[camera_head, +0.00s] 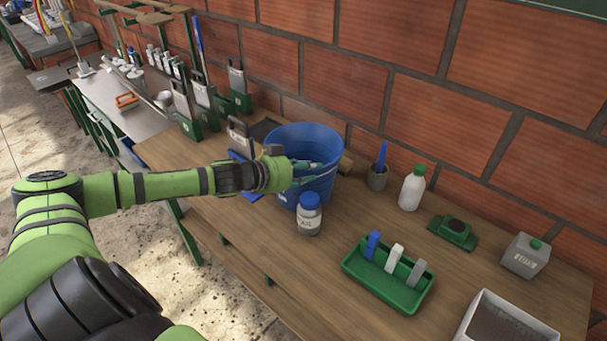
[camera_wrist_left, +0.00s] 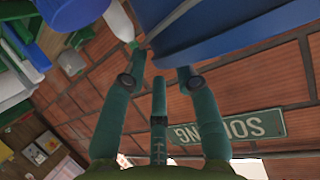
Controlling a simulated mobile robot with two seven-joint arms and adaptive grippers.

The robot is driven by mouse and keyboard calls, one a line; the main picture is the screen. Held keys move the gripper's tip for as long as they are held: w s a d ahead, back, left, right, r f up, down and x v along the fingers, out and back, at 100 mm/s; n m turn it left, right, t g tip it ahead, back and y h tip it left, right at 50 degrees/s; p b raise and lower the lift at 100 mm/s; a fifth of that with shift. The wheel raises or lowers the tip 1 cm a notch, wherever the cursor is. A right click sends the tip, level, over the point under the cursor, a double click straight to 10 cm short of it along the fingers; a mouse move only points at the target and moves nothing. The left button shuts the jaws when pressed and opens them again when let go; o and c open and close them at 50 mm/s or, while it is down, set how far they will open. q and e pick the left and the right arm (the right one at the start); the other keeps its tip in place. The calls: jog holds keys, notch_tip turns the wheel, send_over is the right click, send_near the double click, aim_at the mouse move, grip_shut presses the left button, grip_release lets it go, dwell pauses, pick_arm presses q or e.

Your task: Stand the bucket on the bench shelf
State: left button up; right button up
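The blue bucket (camera_head: 318,139) is upright at the wooden bench top (camera_head: 345,250), close to the brick wall. Its lower part is partly hidden by my arm and a jar, so I cannot tell whether it touches the wood. My left gripper (camera_head: 312,166) is at the bucket's near side, its teal fingers across the blue wall. In the left wrist view, the fingers (camera_wrist_left: 158,80) are spread apart, with the bucket (camera_wrist_left: 230,25) just beyond the right fingertip. I see no clear grip on it. I cannot make out a separate shelf. My right gripper is not in view.
A blue-lidded jar (camera_head: 309,218) stands right before the bucket. A green tray (camera_head: 390,287), white bottle (camera_head: 412,190), pen cup (camera_head: 377,178), grey canister (camera_head: 526,257) and open box (camera_head: 505,325) stand farther right. Green-based holders (camera_head: 203,105) line the left.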

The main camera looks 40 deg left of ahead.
aim_at(323, 171)
pick_arm(q)
jog(key=p+x, duration=0.2)
jog(key=x, duration=0.2)
jog(key=shift+w+d, duration=0.1)
jog(key=shift+w, duration=0.25)
jog(key=shift+w+d+f, duration=0.15)
jog(key=shift+w+f, duration=0.05)
jog(key=shift+w, duration=0.05)
grip_shut()
